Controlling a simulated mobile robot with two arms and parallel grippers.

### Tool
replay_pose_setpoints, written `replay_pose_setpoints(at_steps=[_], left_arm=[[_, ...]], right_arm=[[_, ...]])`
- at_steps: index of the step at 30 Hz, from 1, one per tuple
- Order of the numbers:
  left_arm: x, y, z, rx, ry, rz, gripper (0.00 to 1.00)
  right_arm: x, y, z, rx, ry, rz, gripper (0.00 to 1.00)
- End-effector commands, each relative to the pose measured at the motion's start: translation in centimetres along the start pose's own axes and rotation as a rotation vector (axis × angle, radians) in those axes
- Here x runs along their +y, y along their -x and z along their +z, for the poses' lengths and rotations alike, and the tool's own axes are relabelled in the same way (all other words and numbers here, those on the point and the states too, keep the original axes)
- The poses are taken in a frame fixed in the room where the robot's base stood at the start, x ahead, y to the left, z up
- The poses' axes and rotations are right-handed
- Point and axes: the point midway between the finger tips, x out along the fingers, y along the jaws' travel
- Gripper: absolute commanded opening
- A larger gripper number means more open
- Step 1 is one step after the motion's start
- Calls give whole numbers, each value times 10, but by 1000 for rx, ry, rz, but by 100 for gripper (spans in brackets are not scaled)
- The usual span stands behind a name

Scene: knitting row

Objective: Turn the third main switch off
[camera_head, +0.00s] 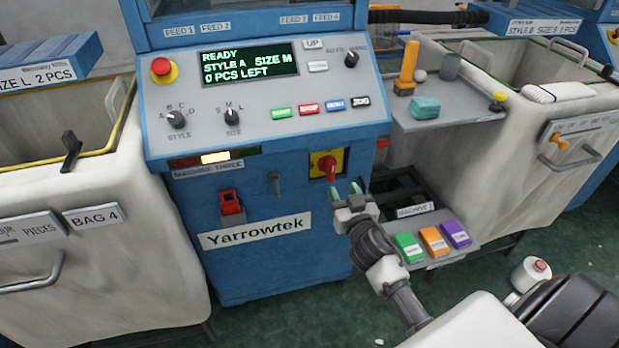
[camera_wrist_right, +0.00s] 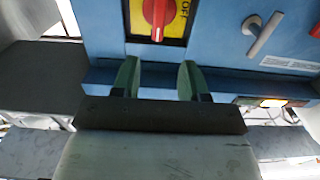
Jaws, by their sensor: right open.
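The main switch (camera_head: 327,167) is a red rotary handle on a yellow plate, on the blue front of the machine labelled MACHINE THREE. Its handle looks about upright. In the right wrist view the red handle (camera_wrist_right: 156,14) shows at the top edge, partly cut off, beside the word OFF on the plate. My right gripper (camera_head: 345,191) is open and empty, just below and right of the switch in the head view. Its two green fingertips (camera_wrist_right: 159,78) are apart and point toward the machine; the handle is beyond them, not between them. My left gripper is not in view.
A grey lever handle (camera_head: 275,184) and a red switch (camera_head: 230,202) are on the same front, left of the main switch. A lit lamp strip (camera_head: 215,157) is above. A shelf with green, orange and purple boxes (camera_head: 433,241) is right of my gripper.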

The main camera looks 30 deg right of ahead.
Motion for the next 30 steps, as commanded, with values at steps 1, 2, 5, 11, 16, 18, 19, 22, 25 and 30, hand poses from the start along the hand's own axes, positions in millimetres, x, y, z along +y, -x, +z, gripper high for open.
replay_pose_setpoints(at_steps=[1,2,5,11,16,18,19,22,25,30], left_arm=[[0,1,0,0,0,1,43],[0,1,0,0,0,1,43],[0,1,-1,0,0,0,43],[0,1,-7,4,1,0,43],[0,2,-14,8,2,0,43],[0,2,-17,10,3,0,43],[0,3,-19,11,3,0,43],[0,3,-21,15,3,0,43],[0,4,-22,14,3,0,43],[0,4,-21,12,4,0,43]], right_arm=[[0,-6,-2,2,1,0,44],[0,-10,-2,1,1,0,44],[0,-27,-2,2,3,-1,44],[-1,-66,0,0,2,-1,44],[-1,-90,1,-3,2,-1,44],[-1,-97,1,-3,0,-1,44],[-1,-99,1,-3,0,-1,44],[-1,-103,1,-4,1,-1,44],[-1,-103,1,-4,1,-1,44],[-1,-103,1,-4,1,-1,42]])
